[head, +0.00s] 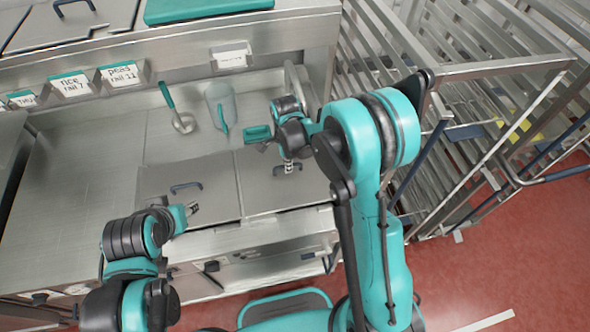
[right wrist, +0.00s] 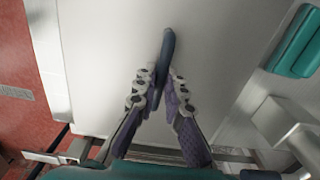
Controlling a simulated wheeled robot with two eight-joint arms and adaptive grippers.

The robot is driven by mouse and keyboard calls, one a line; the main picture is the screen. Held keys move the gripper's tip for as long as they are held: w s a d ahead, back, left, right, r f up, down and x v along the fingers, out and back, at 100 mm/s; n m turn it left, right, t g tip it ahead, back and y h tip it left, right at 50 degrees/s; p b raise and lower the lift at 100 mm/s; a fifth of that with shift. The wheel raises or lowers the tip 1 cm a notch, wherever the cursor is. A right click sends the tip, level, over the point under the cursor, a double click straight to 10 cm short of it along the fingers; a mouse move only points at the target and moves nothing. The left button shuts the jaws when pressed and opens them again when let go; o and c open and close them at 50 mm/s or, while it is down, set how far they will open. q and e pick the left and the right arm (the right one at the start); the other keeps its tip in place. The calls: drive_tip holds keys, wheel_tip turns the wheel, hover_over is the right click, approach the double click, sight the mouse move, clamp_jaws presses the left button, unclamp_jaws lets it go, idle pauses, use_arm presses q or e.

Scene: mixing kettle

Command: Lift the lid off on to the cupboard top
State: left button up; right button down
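Two flat steel lids lie side by side in the head view, a left lid (head: 170,210) and a right lid (head: 255,195). Each has a dark blue bar handle. My right gripper (head: 289,167) is at the right lid's handle (head: 277,171). In the right wrist view its fingertips (right wrist: 160,80) lie close on both sides of the handle (right wrist: 168,45), apparently shut on it. The lid (right wrist: 100,50) looks flat, with no clear gap under it. My left gripper (head: 192,209) hangs over the left lid's front part, near its handle (head: 185,187); its finger opening is unclear.
A bare steel top (head: 65,195) lies left of the lids. A steel rack (head: 455,110) stands at the right.

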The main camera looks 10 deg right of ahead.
drive_tip(key=shift+r, duration=0.1)
drive_tip(key=shift+r, duration=0.2)
drive_tip(key=shift+r, duration=0.1)
drive_tip(key=shift+r+p, duration=1.4)
drive_tip(key=shift+r, duration=0.75)
drive_tip(key=shift+f, duration=0.1)
